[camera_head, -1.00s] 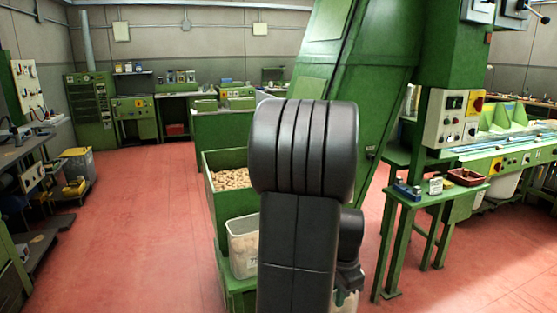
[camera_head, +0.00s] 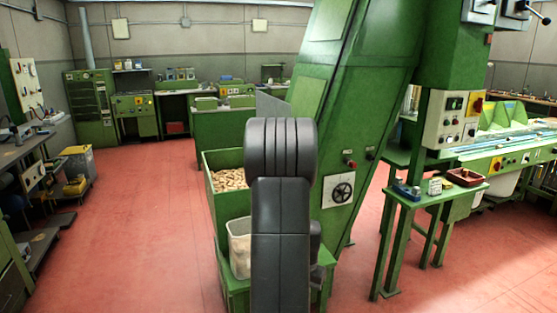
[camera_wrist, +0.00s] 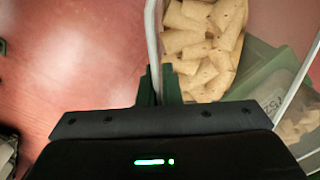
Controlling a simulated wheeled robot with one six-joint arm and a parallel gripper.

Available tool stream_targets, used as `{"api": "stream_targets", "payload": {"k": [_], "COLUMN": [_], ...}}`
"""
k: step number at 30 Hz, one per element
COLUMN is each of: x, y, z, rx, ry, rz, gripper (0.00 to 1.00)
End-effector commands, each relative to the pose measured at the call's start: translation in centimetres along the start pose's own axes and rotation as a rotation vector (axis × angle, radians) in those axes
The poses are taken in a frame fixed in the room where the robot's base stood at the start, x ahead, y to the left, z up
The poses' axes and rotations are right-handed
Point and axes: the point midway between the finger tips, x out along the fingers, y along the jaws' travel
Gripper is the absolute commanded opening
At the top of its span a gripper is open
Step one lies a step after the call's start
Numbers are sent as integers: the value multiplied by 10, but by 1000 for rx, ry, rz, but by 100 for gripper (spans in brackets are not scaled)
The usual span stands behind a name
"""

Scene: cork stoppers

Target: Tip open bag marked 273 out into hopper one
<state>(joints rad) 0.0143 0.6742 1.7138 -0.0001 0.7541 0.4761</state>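In the wrist view, a clear, open-topped bag (camera_wrist: 200,45) holds pale cork stoppers. My gripper (camera_wrist: 159,85) has one dark green finger on each side of the bag's pale wall and looks shut on it. No number shows on this bag. A second clear bag (camera_wrist: 300,85) with corks is at the right edge; its label is turned and I cannot read it surely. In the head view, a whitish bag (camera_head: 239,248) of corks stands on a green ledge, partly behind my arm. My gripper is mostly hidden there. A green hopper (camera_head: 213,195) with corks stands behind the bag.
A small green stand (camera_head: 425,199) with a red tray (camera_head: 465,177) is farther right. Open red floor (camera_head: 140,220) lies to the left.

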Motion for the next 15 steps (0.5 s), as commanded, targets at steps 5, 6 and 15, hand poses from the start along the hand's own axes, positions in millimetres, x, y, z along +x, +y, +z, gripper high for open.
{"api": "stream_targets", "payload": {"k": [5, 6, 15], "x": [27, 33, 57], "y": [-40, -48, -77], "z": [1, 2, 6], "rx": [-244, -290, -483], "ry": [-3, -2, 1], "rz": [1, 1, 0], "gripper": [0, 0, 0]}}
